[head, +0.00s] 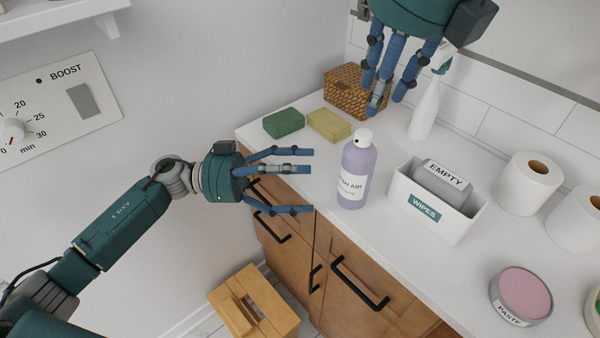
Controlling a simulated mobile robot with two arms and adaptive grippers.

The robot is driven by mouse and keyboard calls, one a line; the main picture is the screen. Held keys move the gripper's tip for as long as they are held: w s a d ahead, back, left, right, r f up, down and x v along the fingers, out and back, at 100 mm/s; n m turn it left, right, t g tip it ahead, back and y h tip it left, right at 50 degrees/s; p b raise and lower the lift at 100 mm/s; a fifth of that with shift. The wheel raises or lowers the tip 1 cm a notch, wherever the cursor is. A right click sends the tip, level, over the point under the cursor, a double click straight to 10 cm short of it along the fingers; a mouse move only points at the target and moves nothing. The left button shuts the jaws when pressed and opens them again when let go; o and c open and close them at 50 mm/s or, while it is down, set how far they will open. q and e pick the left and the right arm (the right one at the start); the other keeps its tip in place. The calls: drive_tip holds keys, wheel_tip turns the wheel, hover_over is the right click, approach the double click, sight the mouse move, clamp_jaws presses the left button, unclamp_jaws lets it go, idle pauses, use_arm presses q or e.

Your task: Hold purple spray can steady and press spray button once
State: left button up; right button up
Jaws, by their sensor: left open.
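The purple spray can (356,172) stands upright on the white counter, with a white cap and nozzle (363,136) on top and a white label on its front. My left gripper (312,182) comes in from the left with its fingers spread, pointing at the can. It is open and empty, with a gap between its fingertips and the can. My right gripper (388,104) hangs from the top, above and behind the can, fingers pointing down. It does not appear to touch the can or hold anything; how far its fingers are closed is unclear.
Green (284,123) and yellow (328,124) sponges lie left of the can. A wicker basket (345,92) and white spray bottle (425,110) stand behind. A wipes box (440,215), toilet rolls (530,180) and paste tin (521,296) occupy the right. A wooden stool (280,300) stands below.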

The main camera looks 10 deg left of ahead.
sight(342, 177)
use_arm(q)
drive_tip(key=shift+y, duration=0.4)
drive_tip(key=d, duration=0.3)
drive_tip(key=w+d, duration=0.1)
drive_tip(key=d, duration=0.2)
drive_tip(key=w+d, duration=0.1)
drive_tip(key=d, duration=0.3)
drive_tip(key=shift+d, duration=0.1)
drive_tip(key=c, duration=1.3)
drive_tip(key=shift+c, duration=0.7)
use_arm(e)
drive_tip(key=shift+c, duration=0.8)
clamp_jaws()
